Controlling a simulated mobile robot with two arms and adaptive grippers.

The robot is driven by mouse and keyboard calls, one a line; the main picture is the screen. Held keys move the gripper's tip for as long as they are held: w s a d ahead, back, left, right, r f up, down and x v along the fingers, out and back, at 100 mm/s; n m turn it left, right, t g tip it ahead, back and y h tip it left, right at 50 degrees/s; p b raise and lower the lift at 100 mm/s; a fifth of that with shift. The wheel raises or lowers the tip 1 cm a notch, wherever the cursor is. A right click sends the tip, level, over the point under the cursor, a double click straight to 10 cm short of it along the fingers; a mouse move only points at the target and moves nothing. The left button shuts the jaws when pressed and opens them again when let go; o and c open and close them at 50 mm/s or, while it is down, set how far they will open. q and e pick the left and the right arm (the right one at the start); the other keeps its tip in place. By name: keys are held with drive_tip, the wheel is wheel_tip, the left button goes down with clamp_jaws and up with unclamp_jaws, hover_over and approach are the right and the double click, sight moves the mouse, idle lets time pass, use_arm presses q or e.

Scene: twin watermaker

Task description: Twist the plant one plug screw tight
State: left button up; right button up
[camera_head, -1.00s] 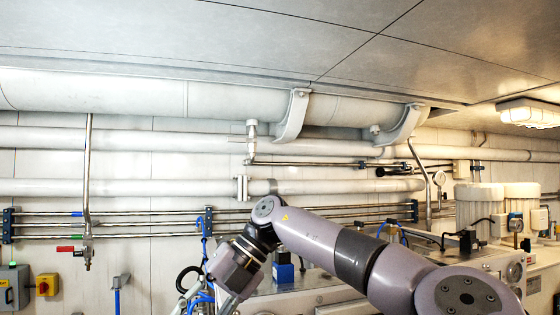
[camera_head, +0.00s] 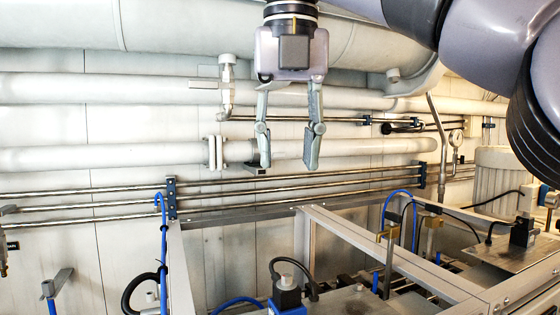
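My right gripper (camera_head: 288,166) hangs down from the top of the head view, with its arm coming in from the upper right. Its two grey fingers are spread apart and nothing is between them; the wall pipes show through the gap. It appears above the metal frame of the plant (camera_head: 345,240). I cannot make out the plug screw; it is too small to tell or hidden. My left gripper is not in view.
A blue-bodied fitting (camera_head: 287,295) with a black hose stands inside the frame at the bottom. Blue hoses (camera_head: 163,235) loop up at the left and right. Large white pipes (camera_head: 110,157) run along the back wall. A grey motor (camera_head: 497,178) stands at the right.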

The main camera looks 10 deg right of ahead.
drive_tip(key=s, duration=0.2)
drive_tip(key=b, duration=0.1)
hover_over(287, 276)
drive_tip(key=s, duration=0.2)
wheel_tip(287, 276, down, 9)
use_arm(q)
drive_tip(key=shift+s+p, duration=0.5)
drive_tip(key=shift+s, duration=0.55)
use_arm(e)
drive_tip(key=f, duration=0.2)
drive_tip(key=w+f, duration=0.1)
drive_tip(key=f, duration=0.2)
drive_tip(key=w+f, duration=0.1)
drive_tip(key=f, duration=0.2)
drive_tip(key=shift+c, duration=0.2)
drive_tip(key=shift+s, duration=0.1)
clamp_jaws()
drive_tip(key=c, duration=0.6)
unclamp_jaws()
clamp_jaws()
